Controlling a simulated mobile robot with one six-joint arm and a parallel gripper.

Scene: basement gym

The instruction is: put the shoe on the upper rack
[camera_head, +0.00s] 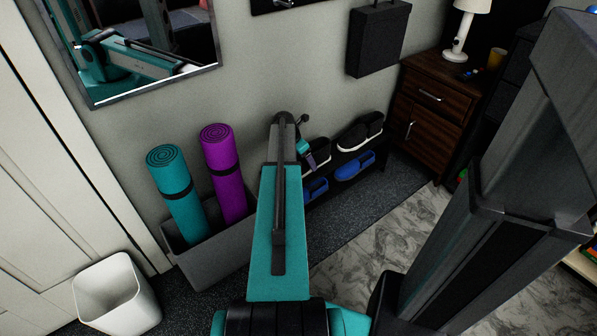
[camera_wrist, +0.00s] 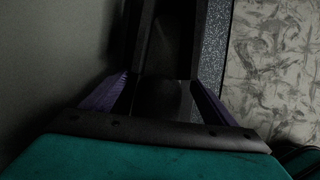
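A low black shoe rack (camera_head: 336,170) stands against the wall in the head view. Black shoes with pale soles sit on its upper level: one on the right (camera_head: 362,131) and one on the left (camera_head: 318,150), partly behind my gripper. Blue shoes sit on the lower level: one on the right (camera_head: 355,165) and one on the left (camera_head: 315,188), partly hidden. My gripper (camera_head: 313,162) is over the left end of the rack. In the wrist view its purple fingers (camera_wrist: 163,88) are apart, with dark surfaces, apparently the rack, beyond them. No shoe is clearly seen between them.
A grey bin (camera_head: 200,262) with teal (camera_head: 177,195) and purple (camera_head: 225,172) rolled mats stands left of the rack. A white wastebasket (camera_head: 115,295) is at lower left. A wooden cabinet (camera_head: 428,112) with a lamp (camera_head: 462,35) stands right. Dark floor lies before the rack.

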